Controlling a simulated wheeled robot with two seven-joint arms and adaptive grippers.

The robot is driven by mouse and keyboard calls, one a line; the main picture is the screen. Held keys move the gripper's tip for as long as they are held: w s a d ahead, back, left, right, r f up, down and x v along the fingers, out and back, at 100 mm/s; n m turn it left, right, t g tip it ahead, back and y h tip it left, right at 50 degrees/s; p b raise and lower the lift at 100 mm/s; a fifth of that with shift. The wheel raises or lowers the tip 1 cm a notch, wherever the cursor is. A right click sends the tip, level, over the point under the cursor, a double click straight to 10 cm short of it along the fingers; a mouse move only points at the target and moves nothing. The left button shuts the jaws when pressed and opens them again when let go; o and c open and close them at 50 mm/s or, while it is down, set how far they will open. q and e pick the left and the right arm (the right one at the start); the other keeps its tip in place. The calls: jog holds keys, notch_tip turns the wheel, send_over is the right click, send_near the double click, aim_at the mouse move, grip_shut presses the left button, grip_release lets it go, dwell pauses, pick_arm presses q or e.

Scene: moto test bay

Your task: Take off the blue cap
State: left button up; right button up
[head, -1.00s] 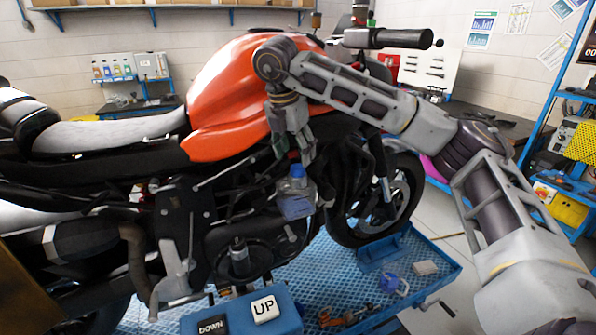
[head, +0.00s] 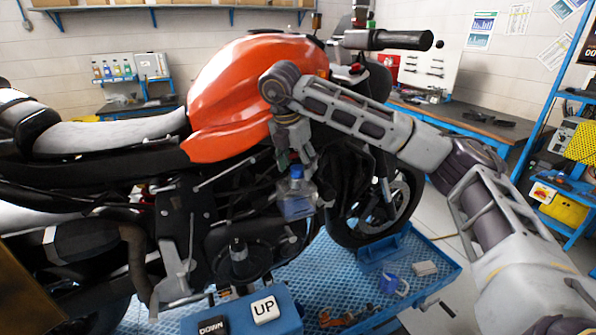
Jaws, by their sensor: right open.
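A clear bottle (head: 297,201) with a blue cap (head: 296,171) stands upright in front of the motorcycle's engine side, near the middle of the head view. Bluish liquid shows inside it. My right gripper (head: 295,160) points down just above the cap and is open. Its fingertips are close to the cap, but I cannot tell whether they touch it. The far side of the cap is hidden. My left gripper is out of view.
The motorcycle with its orange tank (head: 232,95) fills the left and middle. It stands on a blue lift platform (head: 436,262) holding a small blue padlock-like item (head: 389,284) and a pale block (head: 424,268). A control box (head: 240,312) has DOWN and UP buttons.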

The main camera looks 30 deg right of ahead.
jog(key=shift+f, duration=0.25)
dwell(0.3)
jog(key=c, duration=0.9)
